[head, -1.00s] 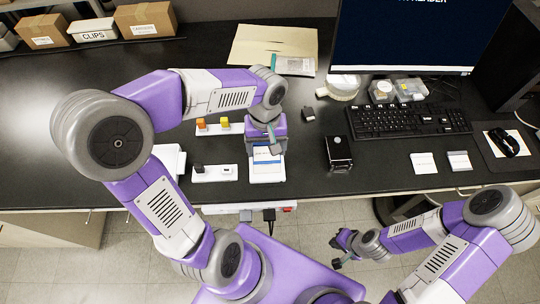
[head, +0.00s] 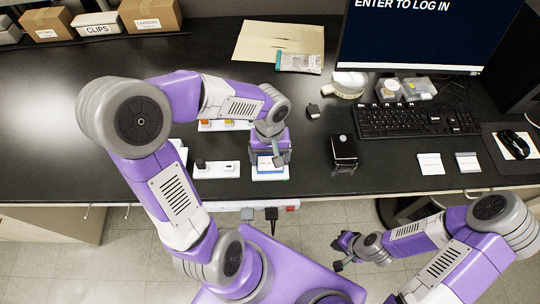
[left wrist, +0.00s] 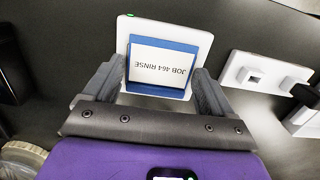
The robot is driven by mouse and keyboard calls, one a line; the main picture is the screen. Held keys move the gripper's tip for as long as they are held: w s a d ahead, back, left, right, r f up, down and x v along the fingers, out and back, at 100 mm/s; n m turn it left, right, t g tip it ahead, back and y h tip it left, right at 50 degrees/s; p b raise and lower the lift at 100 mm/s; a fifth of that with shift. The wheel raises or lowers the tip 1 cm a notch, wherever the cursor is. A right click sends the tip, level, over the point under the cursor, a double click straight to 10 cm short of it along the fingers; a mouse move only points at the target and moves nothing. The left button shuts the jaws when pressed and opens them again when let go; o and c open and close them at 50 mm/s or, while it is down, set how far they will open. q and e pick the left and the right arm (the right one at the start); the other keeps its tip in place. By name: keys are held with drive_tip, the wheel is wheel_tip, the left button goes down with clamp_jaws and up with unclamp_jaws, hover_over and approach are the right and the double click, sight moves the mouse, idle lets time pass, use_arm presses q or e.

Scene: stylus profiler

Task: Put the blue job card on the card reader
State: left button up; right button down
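The blue job card (left wrist: 162,68), with a white label reading "JOB 464 RINSE", lies flat on the white card reader (left wrist: 190,38). A small green light shows at the reader's corner. In the head view the card (head: 263,164) and the reader (head: 270,177) are partly hidden under my left gripper (head: 275,159). In the left wrist view my left gripper (left wrist: 160,75) is open, its fingers at either side of the card's near end. Any contact with the card's edges is unclear. My right gripper (head: 345,251) is open and empty, off the desk's front edge.
A white socket block (head: 214,170) stands just left of the reader, with another block with orange pieces (head: 224,125) behind. A black box (head: 344,151) stands to the right. The monitor (head: 425,45) reads "ENTER TO LOG IN". Keyboard (head: 415,121) and white cards (head: 430,164) lie further right.

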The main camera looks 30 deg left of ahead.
use_arm(q)
drive_tip(key=shift+o, duration=1)
drive_tip(key=shift+r, duration=0.1)
drive_tip(key=shift+r, duration=0.2)
wheel_tip(320, 180, up, 12)
drive_tip(key=p, duration=0.3)
drive_tip(key=shift+w+a, duration=0.25)
drive_tip(key=shift+w, duration=0.15)
drive_tip(key=shift+f, duration=0.1)
